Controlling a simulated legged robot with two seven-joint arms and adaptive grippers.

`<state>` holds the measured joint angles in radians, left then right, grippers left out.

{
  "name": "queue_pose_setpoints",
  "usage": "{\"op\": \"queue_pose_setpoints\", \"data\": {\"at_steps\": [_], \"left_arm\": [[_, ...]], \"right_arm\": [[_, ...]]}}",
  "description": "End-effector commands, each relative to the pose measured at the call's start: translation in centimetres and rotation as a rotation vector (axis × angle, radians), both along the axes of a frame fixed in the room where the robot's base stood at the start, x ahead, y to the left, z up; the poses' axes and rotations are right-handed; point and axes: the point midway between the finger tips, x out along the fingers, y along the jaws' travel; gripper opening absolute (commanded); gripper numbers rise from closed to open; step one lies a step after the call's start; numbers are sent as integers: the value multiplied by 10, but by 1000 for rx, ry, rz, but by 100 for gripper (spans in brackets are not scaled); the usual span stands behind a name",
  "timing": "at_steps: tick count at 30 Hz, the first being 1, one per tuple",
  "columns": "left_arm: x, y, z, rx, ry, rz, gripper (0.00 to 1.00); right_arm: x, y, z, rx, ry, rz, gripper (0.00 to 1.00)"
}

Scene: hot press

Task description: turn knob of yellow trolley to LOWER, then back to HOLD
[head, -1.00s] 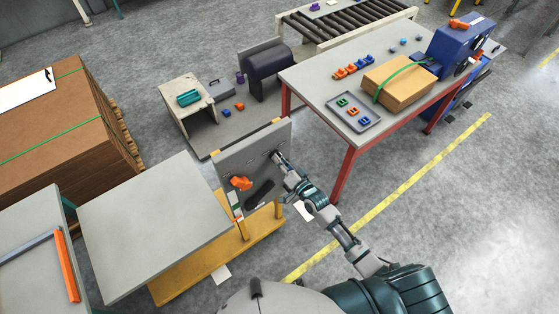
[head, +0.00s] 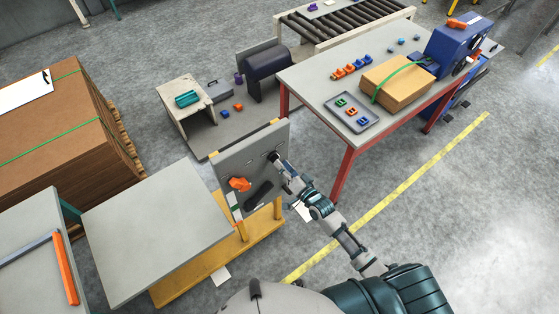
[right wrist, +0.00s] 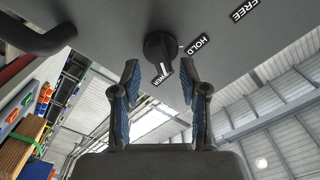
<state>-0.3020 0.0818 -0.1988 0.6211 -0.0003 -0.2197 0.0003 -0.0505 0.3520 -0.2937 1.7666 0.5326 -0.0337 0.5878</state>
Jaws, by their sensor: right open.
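The yellow trolley has a flat grey platform (head: 160,230), a yellow base (head: 215,262) and an upright grey panel (head: 232,158). The black knob (right wrist: 158,48) is on this panel. The white mark on the knob points down in the right wrist view, to a partly hidden label (right wrist: 161,78) that seems to read LOWER. The HOLD label (right wrist: 197,44) and FREE label (right wrist: 244,10) lie to the right. My right gripper (head: 277,158) is at the knob. In the right wrist view its open fingers (right wrist: 160,76) stand either side of the knob's lower end, with gaps visible. My left gripper is not in view.
The panel also carries an orange part (head: 240,184) and a black handle (head: 259,194). A red-legged table (head: 310,80) with a carton (head: 399,83) stands behind on the right. Stacked brown sheets (head: 60,120) stand at left. Floor on the right is clear.

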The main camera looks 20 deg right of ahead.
Motion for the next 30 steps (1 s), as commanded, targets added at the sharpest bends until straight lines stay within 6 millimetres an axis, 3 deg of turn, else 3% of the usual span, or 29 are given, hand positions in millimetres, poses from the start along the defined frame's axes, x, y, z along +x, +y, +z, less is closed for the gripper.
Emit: {"op": "queue_pose_setpoints", "data": {"at_steps": [3,9,15,25,30], "left_arm": [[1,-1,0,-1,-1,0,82],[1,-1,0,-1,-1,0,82],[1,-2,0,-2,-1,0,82],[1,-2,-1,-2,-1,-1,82],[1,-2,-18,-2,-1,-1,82]], "right_arm": [[-28,-11,-2,-1,3,0,44],[-64,-25,-2,2,1,-1,44],[-80,-32,-1,2,-1,-1,44],[-84,-33,-1,-3,-3,-1,44],[-120,-43,-10,-146,-46,1,44]]}}
